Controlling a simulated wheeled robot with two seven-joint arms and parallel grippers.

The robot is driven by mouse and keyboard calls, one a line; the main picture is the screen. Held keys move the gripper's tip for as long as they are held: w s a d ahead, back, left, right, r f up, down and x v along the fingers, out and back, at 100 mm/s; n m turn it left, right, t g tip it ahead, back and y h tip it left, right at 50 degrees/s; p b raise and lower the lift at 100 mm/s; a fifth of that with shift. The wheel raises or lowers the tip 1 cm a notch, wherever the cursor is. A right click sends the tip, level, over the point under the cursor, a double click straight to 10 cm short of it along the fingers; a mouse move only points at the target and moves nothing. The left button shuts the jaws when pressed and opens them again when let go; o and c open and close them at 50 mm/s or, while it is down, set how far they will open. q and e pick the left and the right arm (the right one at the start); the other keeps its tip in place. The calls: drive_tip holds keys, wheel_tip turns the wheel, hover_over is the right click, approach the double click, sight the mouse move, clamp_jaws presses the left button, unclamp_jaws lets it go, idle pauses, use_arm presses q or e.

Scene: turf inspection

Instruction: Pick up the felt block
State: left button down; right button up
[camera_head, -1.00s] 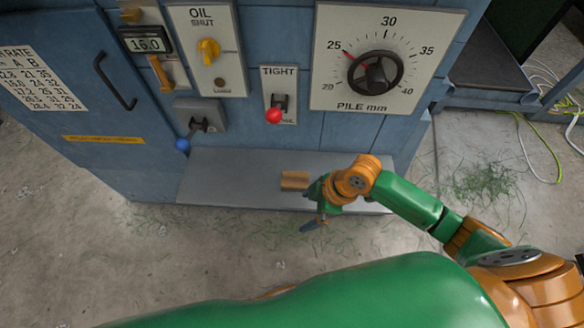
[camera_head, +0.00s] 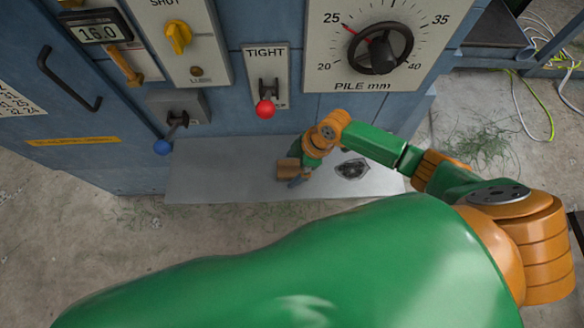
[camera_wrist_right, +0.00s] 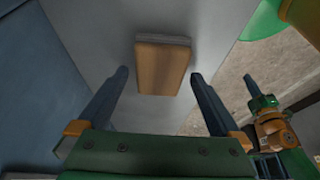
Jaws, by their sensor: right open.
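The felt block (camera_head: 288,168), a small tan block, lies on the grey shelf (camera_head: 215,165) at the foot of the blue machine. My right gripper (camera_head: 295,177) is at the block, partly overlapping it in the head view. In the right wrist view, its two dark fingers (camera_wrist_right: 159,73) are open. The felt block (camera_wrist_right: 162,66) shows tan with a pale grey edge, between and just beyond the fingertips. I see gaps on both sides of it, and no grip on it. A green and orange gripper, apparently my left (camera_wrist_right: 260,103), shows at the right there; its jaws are unclear.
A dark patch (camera_head: 352,169) lies on the shelf right of the gripper. Above are a red-knobbed lever (camera_head: 265,108), a blue-knobbed lever (camera_head: 163,147) and a pile dial (camera_head: 378,48). Grass clippings (camera_head: 485,145) litter the concrete floor. Shelf left of the block is clear.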

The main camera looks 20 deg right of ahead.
drive_tip(key=shift+f, duration=0.25)
idle(0.4)
drive_tip(key=c, duration=1.3)
